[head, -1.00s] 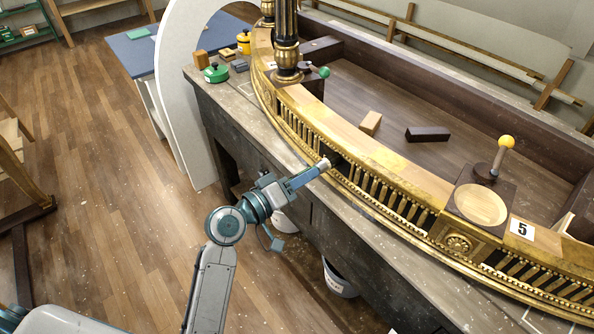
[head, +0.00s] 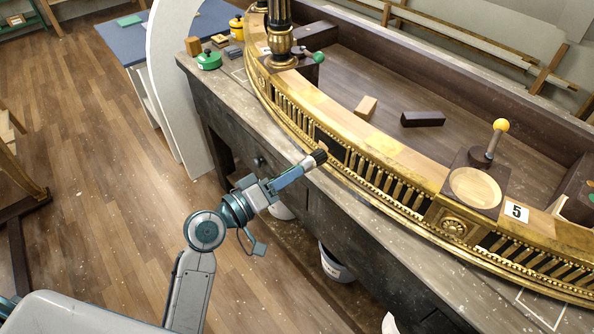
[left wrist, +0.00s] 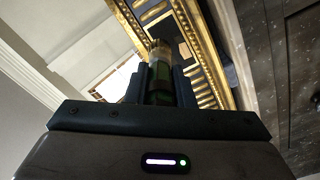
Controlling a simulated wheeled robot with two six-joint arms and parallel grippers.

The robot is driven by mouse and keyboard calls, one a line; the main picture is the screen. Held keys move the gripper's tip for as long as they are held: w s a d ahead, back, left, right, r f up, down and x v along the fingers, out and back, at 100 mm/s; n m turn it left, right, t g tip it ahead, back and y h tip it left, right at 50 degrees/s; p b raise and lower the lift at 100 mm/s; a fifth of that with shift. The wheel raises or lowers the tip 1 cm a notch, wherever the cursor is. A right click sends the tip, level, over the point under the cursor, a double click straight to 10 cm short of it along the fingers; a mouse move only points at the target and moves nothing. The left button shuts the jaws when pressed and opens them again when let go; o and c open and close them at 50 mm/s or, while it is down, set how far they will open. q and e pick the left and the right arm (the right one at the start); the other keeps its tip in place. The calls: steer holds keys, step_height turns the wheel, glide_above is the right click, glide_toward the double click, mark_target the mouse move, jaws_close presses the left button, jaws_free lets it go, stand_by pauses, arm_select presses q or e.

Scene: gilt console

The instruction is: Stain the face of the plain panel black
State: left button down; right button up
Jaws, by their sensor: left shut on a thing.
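My left gripper (head: 298,171) is shut on a short brush-like tool (head: 312,162) with a pale band and a dark tip. In the left wrist view the tool (left wrist: 160,75) shows a green handle between the fingers (left wrist: 163,88). The tip is a little in front of the gilt frieze, apart from it as far as I can tell. Behind it is a dark panel (head: 331,146) in the frieze, between runs of gilt balusters. In the left wrist view a small tan patch (left wrist: 184,50) shows on dark ground near the tip. My right gripper is not in view.
The curved gilt console (head: 410,160) stands on a worn bench (head: 250,110). A bucket (head: 335,265) stands under the bench.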

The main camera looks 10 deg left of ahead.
arm_select(q)
steer(key=shift+v, duration=0.95)
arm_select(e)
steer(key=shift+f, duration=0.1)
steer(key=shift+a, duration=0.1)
arm_select(q)
steer(key=shift+s+a, duration=0.2)
steer(key=shift+s, duration=0.1)
steer(key=shift+b+v, duration=0.3)
steer(key=shift+v, duration=0.85)
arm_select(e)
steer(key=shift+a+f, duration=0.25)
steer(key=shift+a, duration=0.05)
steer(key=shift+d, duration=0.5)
